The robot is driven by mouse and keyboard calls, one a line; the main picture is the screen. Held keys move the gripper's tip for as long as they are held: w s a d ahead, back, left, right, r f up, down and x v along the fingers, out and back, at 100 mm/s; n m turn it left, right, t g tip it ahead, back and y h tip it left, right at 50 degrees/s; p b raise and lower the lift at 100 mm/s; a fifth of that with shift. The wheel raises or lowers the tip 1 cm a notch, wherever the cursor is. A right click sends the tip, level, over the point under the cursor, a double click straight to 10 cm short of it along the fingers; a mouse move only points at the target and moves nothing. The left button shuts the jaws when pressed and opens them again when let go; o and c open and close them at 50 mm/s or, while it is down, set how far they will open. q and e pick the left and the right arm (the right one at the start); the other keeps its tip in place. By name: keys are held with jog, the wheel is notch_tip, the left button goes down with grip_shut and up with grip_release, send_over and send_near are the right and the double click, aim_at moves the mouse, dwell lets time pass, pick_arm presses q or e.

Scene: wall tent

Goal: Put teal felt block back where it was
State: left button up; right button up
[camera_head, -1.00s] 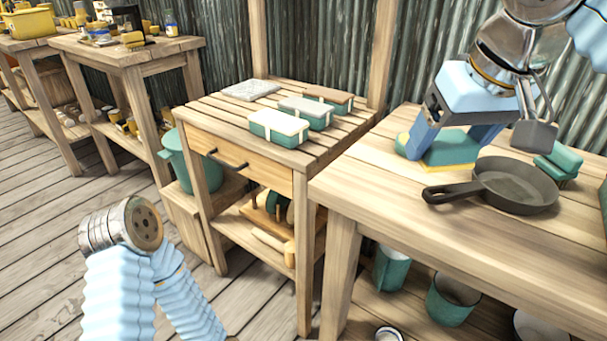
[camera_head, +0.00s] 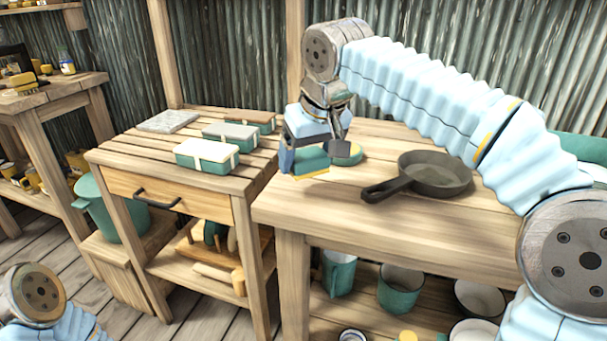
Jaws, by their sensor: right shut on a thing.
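The teal felt block (camera_head: 311,163) has a yellow underside and sits between the fingers of my right gripper (camera_head: 312,155). That gripper is shut on it, pointing down, near the left end of the right-hand wooden table (camera_head: 385,222). I cannot tell whether the block touches the tabletop. A teal, rounded piece with a yellowish edge (camera_head: 346,155) is on the table just right of the block, partly hidden by the gripper. My left gripper is out of view; only part of my left arm shows at the lower left.
A dark frying pan (camera_head: 438,176) is right of the gripper. The slatted workbench (camera_head: 170,155) on the left holds a grey slab (camera_head: 169,121) and white-topped (camera_head: 207,152), grey-topped (camera_head: 231,132) and brown-topped (camera_head: 250,118) boxes.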

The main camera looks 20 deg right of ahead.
aim_at(304, 190)
jog(key=x, duration=0.4)
jog(key=shift+s+f+b, duration=0.1)
jog(key=shift+f+b, duration=0.2)
jog(key=shift+f, duration=0.25)
jog(key=shift+f, duration=0.1)
jog(key=o, duration=0.9)
